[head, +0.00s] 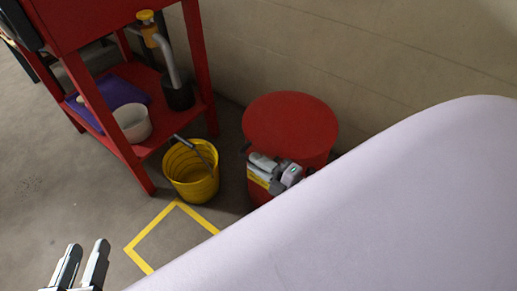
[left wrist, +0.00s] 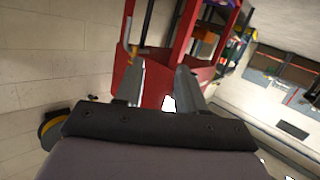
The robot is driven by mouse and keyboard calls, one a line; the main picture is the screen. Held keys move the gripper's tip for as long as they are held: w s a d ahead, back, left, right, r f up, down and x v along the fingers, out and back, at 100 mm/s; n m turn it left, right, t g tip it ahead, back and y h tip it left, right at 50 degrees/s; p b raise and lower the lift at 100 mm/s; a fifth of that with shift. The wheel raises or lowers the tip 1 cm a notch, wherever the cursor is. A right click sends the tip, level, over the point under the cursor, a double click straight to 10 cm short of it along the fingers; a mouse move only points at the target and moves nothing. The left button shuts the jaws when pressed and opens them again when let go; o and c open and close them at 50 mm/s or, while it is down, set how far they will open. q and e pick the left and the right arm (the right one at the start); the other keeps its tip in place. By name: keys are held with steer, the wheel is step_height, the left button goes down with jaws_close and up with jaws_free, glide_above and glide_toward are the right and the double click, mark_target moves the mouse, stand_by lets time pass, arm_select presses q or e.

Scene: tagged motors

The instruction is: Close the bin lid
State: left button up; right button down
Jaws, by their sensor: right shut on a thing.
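The red bin (head: 318,163) stands against the wall in the head view. Its round red lid (head: 290,122) lies over the top and hides the opening. I cannot tell whether it sits fully down. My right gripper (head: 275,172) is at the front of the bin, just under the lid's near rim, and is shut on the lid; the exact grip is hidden. My left gripper (head: 88,246) is low at the left, far from the bin, with its fingers apart and empty. Its fingers also show in the left wrist view (left wrist: 160,75).
A yellow bucket (head: 190,172) stands left of the bin, beside a red shelf unit (head: 112,120) holding a pale bowl (head: 132,123). Yellow tape (head: 143,238) marks the floor in front. The wall (head: 400,60) is close behind the bin. Floor at the left is clear.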

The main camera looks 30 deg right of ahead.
arm_select(q)
steer(key=shift+f, duration=0.1)
arm_select(e)
steer(key=shift+f, duration=0.45)
steer(key=c, duration=1.1)
jaws_free()
steer(key=shift+f, duration=0.1)
steer(key=shift+s, duration=0.1)
arm_select(q)
steer(key=shift+w+d+f+n+g+p, duration=0.2)
steer(key=shift+d+n+g+p, duration=0.3)
steer(key=shift+p, duration=0.5)
arm_select(e)
steer(key=v, duration=0.7)
arm_select(q)
steer(key=shift+d+r, duration=0.1)
steer(key=shift+r, duration=0.05)
